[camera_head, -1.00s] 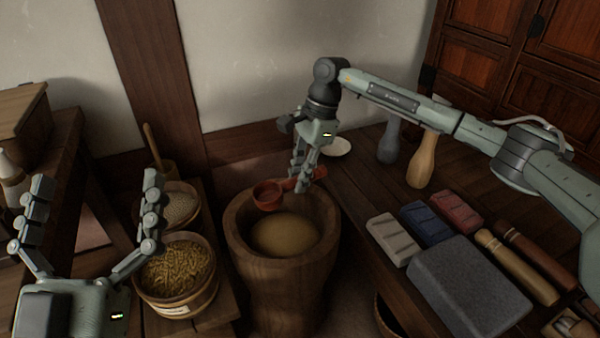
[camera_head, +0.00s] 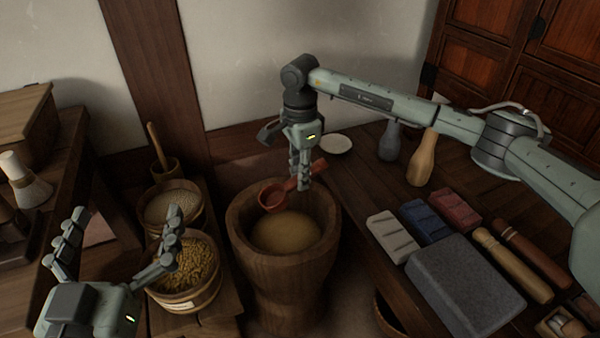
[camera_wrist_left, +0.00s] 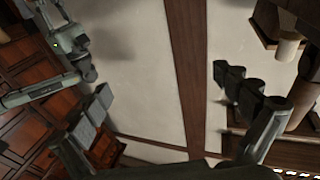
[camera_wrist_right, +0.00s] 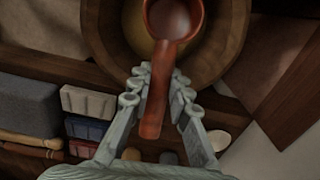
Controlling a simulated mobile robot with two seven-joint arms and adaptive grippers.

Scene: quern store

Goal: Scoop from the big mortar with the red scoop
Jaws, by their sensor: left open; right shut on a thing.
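The big wooden mortar (camera_head: 283,285) stands on the floor in the middle of the head view, with tan powdery contents (camera_head: 287,233) inside. My right gripper (camera_head: 303,185) is shut on the handle of the red scoop (camera_head: 273,196). It holds the scoop at the mortar's mouth, above the contents. In the right wrist view the scoop's bowl (camera_wrist_right: 174,18) lies over the mortar (camera_wrist_right: 232,45), its handle between the fingers; the bowl looks empty. My left gripper (camera_head: 122,238) is open and empty at the lower left, near the grain tub.
Left of the mortar stand a tub of yellow grain (camera_head: 185,280) and a tub of pale grain (camera_head: 172,204). On the right table are a grey stone block (camera_head: 465,285), coloured bars (camera_head: 427,222), wooden rollers (camera_head: 512,265), pestle-like clubs (camera_head: 423,160) and a white dish (camera_head: 336,144).

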